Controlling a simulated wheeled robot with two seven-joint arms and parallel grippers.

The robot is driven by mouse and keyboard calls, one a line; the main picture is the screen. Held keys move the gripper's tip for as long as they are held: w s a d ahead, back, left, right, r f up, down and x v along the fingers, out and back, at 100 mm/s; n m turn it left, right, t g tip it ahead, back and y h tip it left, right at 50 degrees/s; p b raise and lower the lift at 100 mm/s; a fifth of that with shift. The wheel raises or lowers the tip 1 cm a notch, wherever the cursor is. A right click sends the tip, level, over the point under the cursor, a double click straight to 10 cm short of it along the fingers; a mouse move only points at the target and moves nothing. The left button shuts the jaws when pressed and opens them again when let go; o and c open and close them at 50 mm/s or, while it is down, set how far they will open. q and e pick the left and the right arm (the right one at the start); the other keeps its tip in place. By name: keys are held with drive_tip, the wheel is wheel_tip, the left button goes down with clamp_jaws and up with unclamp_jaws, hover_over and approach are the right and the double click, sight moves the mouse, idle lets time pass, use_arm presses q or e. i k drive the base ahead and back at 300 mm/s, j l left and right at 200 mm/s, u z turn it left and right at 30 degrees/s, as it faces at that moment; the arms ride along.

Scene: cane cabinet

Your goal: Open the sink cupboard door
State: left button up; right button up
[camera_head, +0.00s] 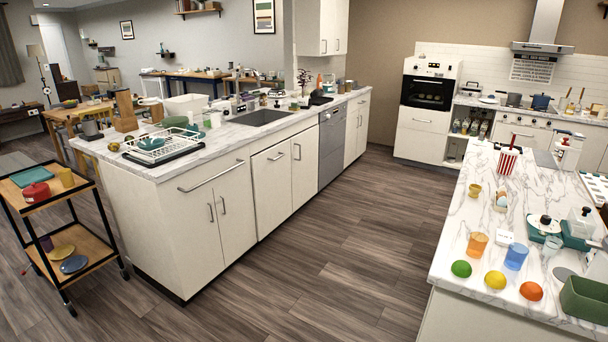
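The sink (262,117) is set in the marble-topped counter in the middle left of the head view. Below it, the white sink cupboard has a left door (271,195) and a right door (306,175), both closed flush with the front. The left door has a slim slanting metal handle (276,156) near its top. The right door has a short metal handle (298,152) near its upper left. Neither of my grippers is in view.
A dishwasher (332,145) stands right of the sink cupboard. A black-framed cart (58,225) is at far left. A marble island (470,210) stands at right. The wood floor (350,240) between is clear.

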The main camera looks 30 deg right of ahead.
sight(304, 146)
drive_tip(key=i+l+z, duration=0.35)
drive_tip(key=i, duration=0.6)
drive_tip(key=i+z, duration=0.35)
drive_tip(key=i, duration=0.55)
drive_tip(key=i+l+z, duration=0.15)
drive_tip(key=i+z, duration=0.3)
drive_tip(key=i, duration=0.15)
drive_tip(key=i+z, duration=0.4)
drive_tip(key=i, duration=0.2)
drive_tip(key=i+j+z, duration=0.3)
drive_tip(key=i+z, duration=0.15)
drive_tip(key=i, duration=0.15)
